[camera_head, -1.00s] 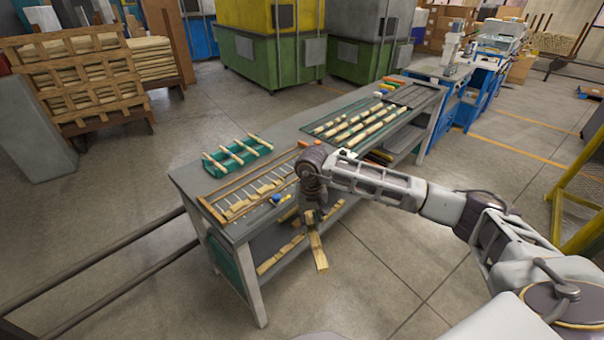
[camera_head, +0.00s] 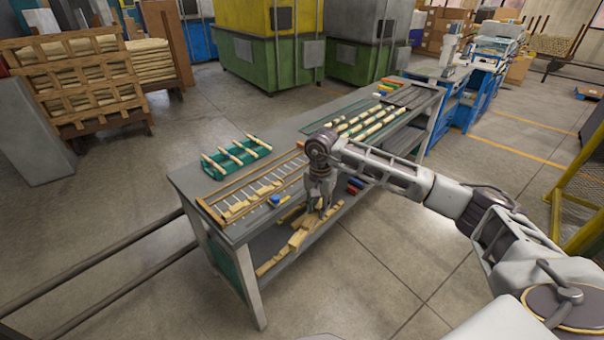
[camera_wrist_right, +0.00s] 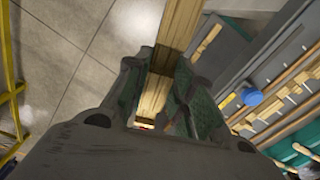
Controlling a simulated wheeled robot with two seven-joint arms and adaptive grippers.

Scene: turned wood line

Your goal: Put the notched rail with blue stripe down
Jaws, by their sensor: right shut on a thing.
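My right gripper (camera_head: 320,208) points down at the near edge of the workbench. In the right wrist view my right gripper (camera_wrist_right: 158,90) is shut on a pale wooden rail (camera_wrist_right: 180,22), which runs between the fingers. One end reaches toward the top of that view over the floor; a small red and white mark shows near the other end. In the head view the gripper and other wood partly hide the rail, so I cannot tell its outline. No blue stripe or notch is clear. My left gripper is out of view.
The workbench (camera_head: 188,180) carries a slatted wooden rack (camera_head: 222,220), a green tray (camera_head: 262,151) with pale rods, and a blue item (camera_head: 275,200). Wooden pieces (camera_head: 268,263) lie on the lower shelf. The floor in front is clear.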

